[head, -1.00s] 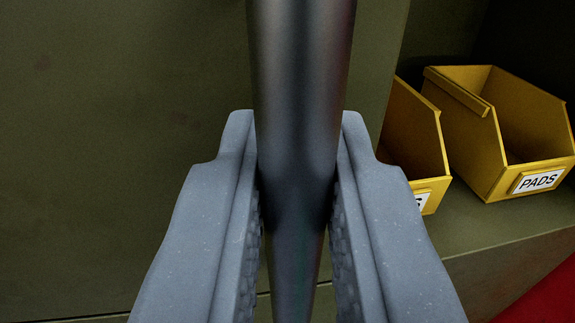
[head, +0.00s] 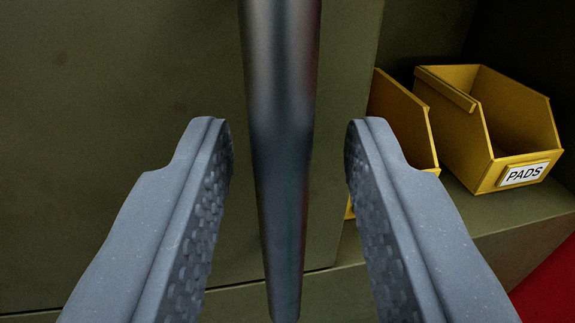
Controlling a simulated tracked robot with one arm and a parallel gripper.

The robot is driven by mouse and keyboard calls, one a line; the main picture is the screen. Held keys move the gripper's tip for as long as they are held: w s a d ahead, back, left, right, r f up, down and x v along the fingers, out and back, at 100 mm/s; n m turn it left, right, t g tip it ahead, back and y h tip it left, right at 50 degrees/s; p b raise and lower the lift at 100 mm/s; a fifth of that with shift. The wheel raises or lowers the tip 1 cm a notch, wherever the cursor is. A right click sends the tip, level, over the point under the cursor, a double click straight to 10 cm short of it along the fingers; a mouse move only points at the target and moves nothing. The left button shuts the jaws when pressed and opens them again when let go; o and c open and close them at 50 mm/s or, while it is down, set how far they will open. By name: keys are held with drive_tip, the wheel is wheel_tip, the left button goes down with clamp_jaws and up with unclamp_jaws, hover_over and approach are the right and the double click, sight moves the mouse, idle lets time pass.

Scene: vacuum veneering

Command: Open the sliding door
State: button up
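The sliding door (head: 120,70) is a flat olive-green panel filling the left of the view. Its right edge stands near the middle right, and the cabinet is uncovered to the right of it. A dark metal bar handle (head: 283,130) runs upright in front of the door. My gripper (head: 288,130) is open, with one grey finger on each side of the handle. Gaps show between the handle and both fingers, and the textured inner pads are visible. The handle's top end is out of view.
Inside the cabinet, a yellow bin labelled PADS (head: 515,125) stands on the olive shelf (head: 500,218). A second yellow bin (head: 405,125) is partly hidden behind the door edge. A red surface (head: 550,275) shows at the lower right.

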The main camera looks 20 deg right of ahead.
drive_tip(key=b+v, duration=0.4)
drive_tip(key=v, duration=0.8)
drive_tip(key=shift+b, duration=0.35)
drive_tip(key=s+d+n+g+b, duration=0.1)
drive_tip(key=s+d+n+b, duration=0.35)
drive_tip(key=d, duration=1.05)
drive_tip(key=s+d+f+y+b, duration=0.1)
drive_tip(key=s+f+y+b, duration=0.1)
drive_tip(key=s+f, duration=0.4)
drive_tip(key=s+d+f+y+b, duration=0.2)
drive_tip(key=s+f+y, duration=0.3)
drive_tip(key=f, duration=0.3)
drive_tip(key=shift+s+d+b, duration=0.35)
drive_tip(key=shift+s+b, duration=0.15)
drive_tip(key=shift+s, duration=0.1)
